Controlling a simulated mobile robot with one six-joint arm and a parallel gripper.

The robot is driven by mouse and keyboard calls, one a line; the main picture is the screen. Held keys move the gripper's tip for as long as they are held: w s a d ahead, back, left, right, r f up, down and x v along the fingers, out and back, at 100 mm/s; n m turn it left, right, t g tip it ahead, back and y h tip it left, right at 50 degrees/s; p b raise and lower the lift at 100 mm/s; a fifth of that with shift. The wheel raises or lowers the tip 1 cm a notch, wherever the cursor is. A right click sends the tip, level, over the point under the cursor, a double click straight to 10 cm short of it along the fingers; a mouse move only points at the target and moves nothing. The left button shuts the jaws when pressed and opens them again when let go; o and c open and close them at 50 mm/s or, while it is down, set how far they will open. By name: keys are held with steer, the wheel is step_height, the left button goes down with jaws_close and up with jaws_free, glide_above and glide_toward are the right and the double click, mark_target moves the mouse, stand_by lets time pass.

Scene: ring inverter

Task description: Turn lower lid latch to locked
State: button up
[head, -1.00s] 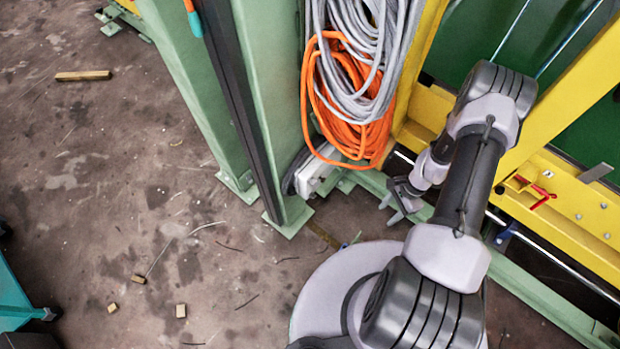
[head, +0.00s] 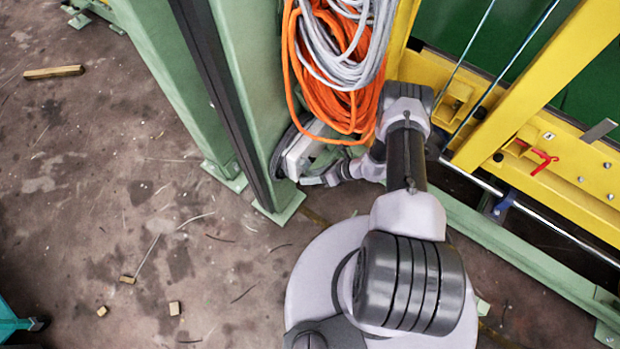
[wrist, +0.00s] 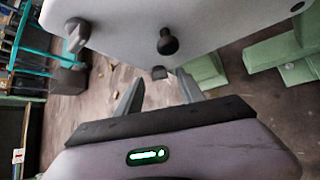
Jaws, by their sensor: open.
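A pale grey box (head: 305,150) sits low on the green post, under the hanging cables. It fills the top of the wrist view (wrist: 225,22). On its face are a grey winged knob (wrist: 76,35) at the left and a dark round knob (wrist: 167,42) near the middle. A small dark piece (wrist: 159,72) shows at its lower edge. I cannot tell which of these is the lower lid latch. My gripper (wrist: 159,90) is open and empty, its fingers just below the box's lower edge, apart from both knobs. In the head view my gripper (head: 322,180) is small beside the box.
Orange cable (head: 310,85) and grey cable (head: 350,50) hang just above my wrist. Green posts (head: 250,100) stand at the left, and a yellow frame (head: 560,185) with a red handle (head: 543,160) at the right. Wood scraps (head: 54,72) lie on the otherwise open floor at left.

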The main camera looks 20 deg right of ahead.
steer(key=shift+w+a+f, duration=0.2)
steer(key=shift+a+f, duration=0.05)
steer(key=shift+a, duration=0.05)
jaws_close()
steer(key=h+p, duration=0.1)
steer(key=p, duration=0.1)
steer(key=n+t+h+p, duration=0.1)
steer(key=p, duration=0.2)
steer(key=n+t+h+p, duration=0.1)
steer(key=p, duration=0.1)
steer(key=shift+s+a+r+p, duration=0.15)
steer(key=shift+s+a+p, duration=0.15)
steer(key=shift+a+p, duration=0.1)
jaws_free()
